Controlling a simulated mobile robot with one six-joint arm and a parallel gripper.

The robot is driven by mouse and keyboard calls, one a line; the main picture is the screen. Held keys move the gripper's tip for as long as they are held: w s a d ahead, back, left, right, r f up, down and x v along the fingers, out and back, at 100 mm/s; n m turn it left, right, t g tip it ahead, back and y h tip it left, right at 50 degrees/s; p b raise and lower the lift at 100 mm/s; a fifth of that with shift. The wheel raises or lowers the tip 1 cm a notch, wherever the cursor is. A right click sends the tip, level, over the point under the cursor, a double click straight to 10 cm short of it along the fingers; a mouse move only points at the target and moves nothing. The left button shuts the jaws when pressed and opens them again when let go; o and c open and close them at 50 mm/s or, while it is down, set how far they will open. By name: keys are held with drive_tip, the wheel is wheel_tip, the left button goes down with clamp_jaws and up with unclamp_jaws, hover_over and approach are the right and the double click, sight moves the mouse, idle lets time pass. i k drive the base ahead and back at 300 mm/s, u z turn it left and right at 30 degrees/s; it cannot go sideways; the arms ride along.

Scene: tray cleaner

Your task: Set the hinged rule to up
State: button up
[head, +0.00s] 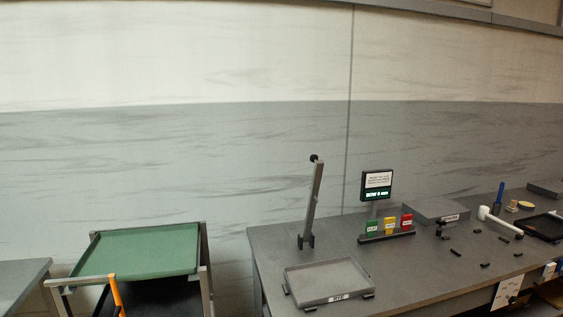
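The hinged rule (313,203) is a grey bar with a black knob at its top end. It stands nearly upright, leaning a little to the right, from a dark hinge bracket (306,241) on the grey bench. It rises behind a shallow grey tray (327,280) with a white label that seems to read RYE. The rule is clear of the tray. My gripper is not in view, and nothing is touching the rule.
A small display (376,187) stands behind green, yellow and red blocks (390,226) right of the rule. A grey box (436,210), a white-headed mallet (499,222) and several small dark pieces lie farther right. A green-topped cart (138,250) with an orange bar (116,294) stands left.

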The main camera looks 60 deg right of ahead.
sight(318, 174)
drive_tip(key=z, duration=0.15)
drive_tip(key=i, duration=1)
drive_tip(key=u, duration=0.1)
